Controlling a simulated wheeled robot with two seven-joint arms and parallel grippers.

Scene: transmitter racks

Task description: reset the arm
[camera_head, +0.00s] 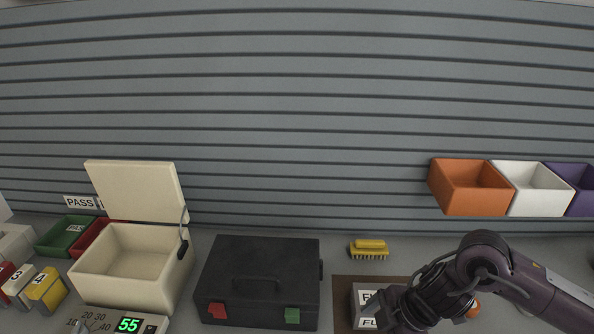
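My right arm comes in from the right and bends down at the lower right. Its gripper (392,312) is at the bottom edge, over or beside a grey block with white labels (366,298) on a brown mat (343,284). The fingers are dark and partly cut off, so I cannot tell whether they are open or touching the block. My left arm and gripper are not in view.
A black case (258,262) lies closed in the middle, with an open cream box (130,262) to its left. A yellow brush (368,249) lies behind the mat. Orange (470,190) and white (538,190) bins hang on the slatted wall. An orange object (473,309) is partly behind my arm.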

